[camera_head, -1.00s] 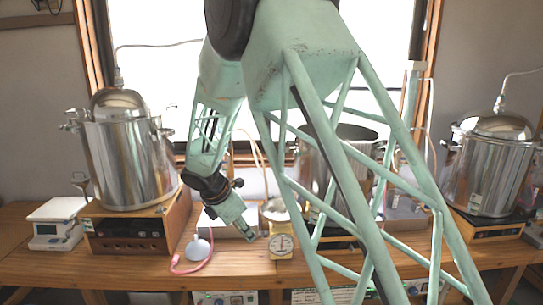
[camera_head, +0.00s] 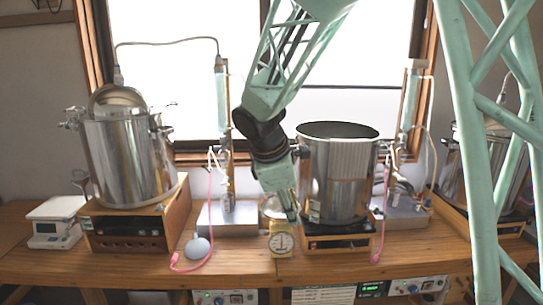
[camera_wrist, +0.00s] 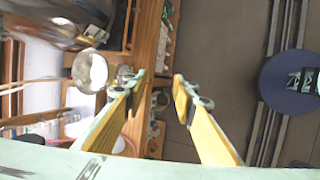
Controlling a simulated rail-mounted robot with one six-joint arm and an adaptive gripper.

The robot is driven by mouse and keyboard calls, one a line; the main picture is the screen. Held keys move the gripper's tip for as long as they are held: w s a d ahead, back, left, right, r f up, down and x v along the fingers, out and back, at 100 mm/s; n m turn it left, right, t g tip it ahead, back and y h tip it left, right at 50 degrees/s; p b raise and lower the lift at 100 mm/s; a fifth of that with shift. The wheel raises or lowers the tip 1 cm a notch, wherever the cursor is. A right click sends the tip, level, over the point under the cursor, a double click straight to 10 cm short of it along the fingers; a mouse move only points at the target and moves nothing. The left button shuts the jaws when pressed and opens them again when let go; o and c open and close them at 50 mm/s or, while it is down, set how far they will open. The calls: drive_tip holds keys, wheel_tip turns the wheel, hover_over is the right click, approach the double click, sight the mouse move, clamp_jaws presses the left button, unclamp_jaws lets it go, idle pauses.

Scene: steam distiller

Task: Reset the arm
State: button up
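Beyond the fingers are the wooden bench edge (camera_wrist: 146,45) and the floor (camera_wrist: 215,40).
A lidded steel pot (camera_head: 128,160) stands at the left and an open pot (camera_head: 340,175) in the middle. Another pot (camera_head: 468,172) is partly hidden at the right. A white scale (camera_head: 55,222), a grey bulb (camera_head: 197,248) and glass condensers (camera_head: 222,100) are also on the bench.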

drive_tip(key=s+d+r+m, duration=0.3)
drive_tip(key=s+d, duration=0.1)
drive_tip(key=s, duration=0.3)
drive_tip(key=s+d+r+m+y+b, duration=0.1)
drive_tip(key=s+d+r+m, duration=0.25)
drive_tip(key=s, duration=0.35)
drive_tip(key=s+d+r+m, duration=0.3)
drive_tip(key=s+d, duration=0.2)
drive_tip(key=s, duration=0.1)
drive_tip(key=s+d+m+y, duration=0.1)
drive_tip(key=s+m, duration=0.3)
drive_tip(key=s, duration=0.8)
drive_tip(key=s+d+f+m+y+b, duration=0.1)
drive_tip(key=s+m, duration=0.3)
drive_tip(key=s, duration=0.8)
drive_tip(key=shift+d+f, duration=0.25)
drive_tip(key=shift+d, duration=0.05)
drive_tip(key=shift+w+d+m, duration=0.1)
drive_tip(key=shift+m, duration=0.15)
